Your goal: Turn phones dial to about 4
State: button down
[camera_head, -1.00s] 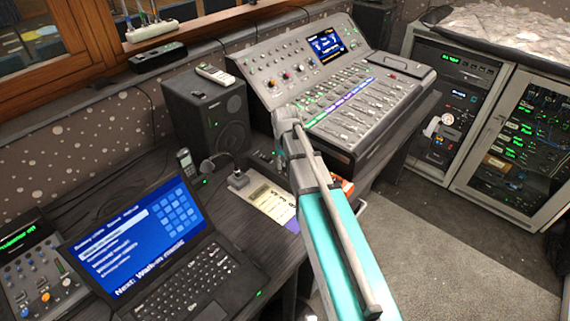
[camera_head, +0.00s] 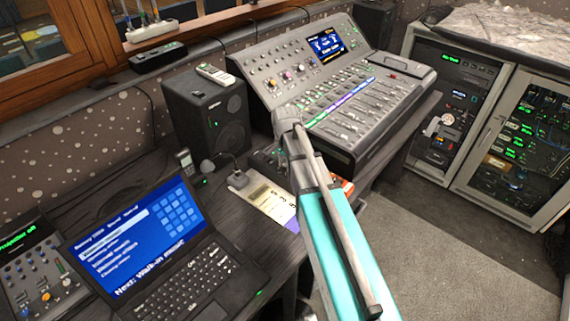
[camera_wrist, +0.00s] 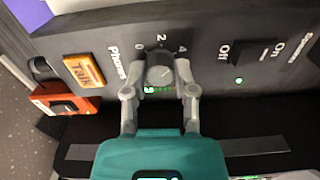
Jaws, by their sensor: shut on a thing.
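The phones dial (camera_wrist: 160,76) is a small round grey knob on a dark grey panel (camera_wrist: 215,25), in the middle of the wrist view. The word "Phones" is printed left of it, with 0, 2 and 4 around its far side. My gripper (camera_wrist: 160,62) has one finger on each side of the knob and is shut on it. I cannot clearly read where the knob's pointer stands. Small green lights show just below the knob. In the head view my arm covers the dial and the fingers.
An orange Talk button (camera_wrist: 84,70) sits left of the dial, and an Off/On Speakers switch (camera_wrist: 254,53) with a green light sits right. An orange-red box (camera_wrist: 65,104) is at the left. In the head view are a fader console (camera_head: 335,90), a speaker (camera_head: 208,118) and a laptop (camera_head: 165,250).

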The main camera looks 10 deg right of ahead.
jog(key=shift+s+m, duration=0.1)
jog(key=shift+m, duration=1.3)
jog(key=shift+c, duration=2.1)
grip_release()
